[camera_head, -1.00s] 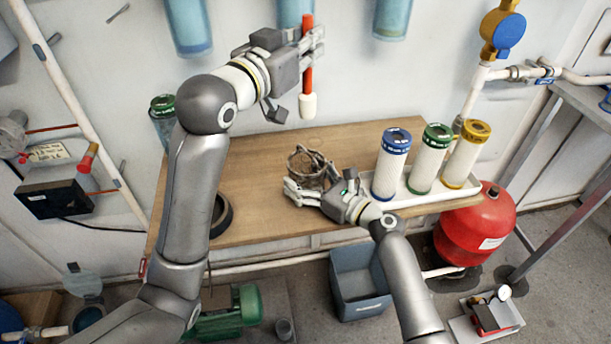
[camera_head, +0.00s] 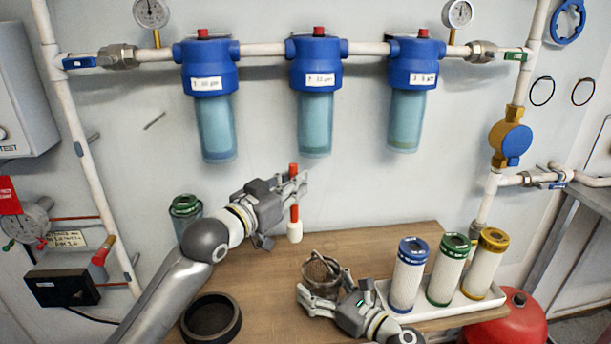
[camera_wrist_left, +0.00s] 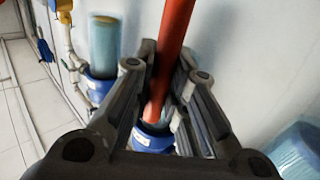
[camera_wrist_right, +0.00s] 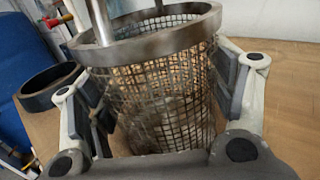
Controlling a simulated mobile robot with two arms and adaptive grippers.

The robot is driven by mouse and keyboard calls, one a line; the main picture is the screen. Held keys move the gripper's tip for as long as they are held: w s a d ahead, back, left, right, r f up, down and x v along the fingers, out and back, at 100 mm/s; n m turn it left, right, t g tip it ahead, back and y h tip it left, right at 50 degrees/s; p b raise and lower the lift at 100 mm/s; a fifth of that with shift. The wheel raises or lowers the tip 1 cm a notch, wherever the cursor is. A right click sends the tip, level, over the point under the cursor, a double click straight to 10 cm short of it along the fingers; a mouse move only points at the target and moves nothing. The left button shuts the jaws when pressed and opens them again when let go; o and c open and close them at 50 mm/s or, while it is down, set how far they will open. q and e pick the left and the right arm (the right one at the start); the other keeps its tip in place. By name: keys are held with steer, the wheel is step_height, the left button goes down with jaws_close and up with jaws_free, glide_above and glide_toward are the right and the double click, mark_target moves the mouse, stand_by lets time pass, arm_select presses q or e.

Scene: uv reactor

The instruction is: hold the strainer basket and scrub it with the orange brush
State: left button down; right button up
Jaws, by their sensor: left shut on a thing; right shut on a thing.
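The strainer basket (camera_head: 321,277) is a metal mesh cup with a rim and a handle, low over the wooden table. My right gripper (camera_head: 315,300) is shut on it; in the right wrist view the mesh basket (camera_wrist_right: 165,95) sits between the two fingers. The orange brush (camera_head: 294,200) has an orange-red handle and a pale head (camera_head: 294,232) pointing down. My left gripper (camera_head: 293,188) is shut on its handle, which also shows in the left wrist view (camera_wrist_left: 172,50). The brush is upright, up and left of the basket and apart from it.
A white tray (camera_head: 446,314) right of the basket holds three cartridges with blue, green and yellow caps. A dark ring (camera_head: 211,318) lies on the table (camera_head: 260,285) at left. Blue filter housings (camera_head: 318,75) hang on the wall above. A green-capped canister (camera_head: 185,207) stands behind my left arm.

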mark_target(297, 223)
arm_select(q)
steer(key=shift+s+d+f, duration=0.1)
steer(key=shift+f, duration=1.4)
steer(key=shift+s+d+f, duration=0.1)
steer(key=shift+d+f, duration=0.05)
steer(key=shift+f, duration=1.35)
steer(key=shift+s+d+f, duration=0.1)
steer(key=shift+f, duration=1.4)
steer(key=shift+s+d, duration=0.6)
steer(key=shift+d, duration=0.1)
steer(key=shift+f, duration=0.1)
step_height(297, 223, down, 3)
steer(key=shift+f, duration=0.15)
steer(key=shift+w+a, duration=0.2)
steer(key=shift+r, duration=1.75)
steer(key=shift+s+d, duration=0.15)
steer(key=shift+s, duration=0.05)
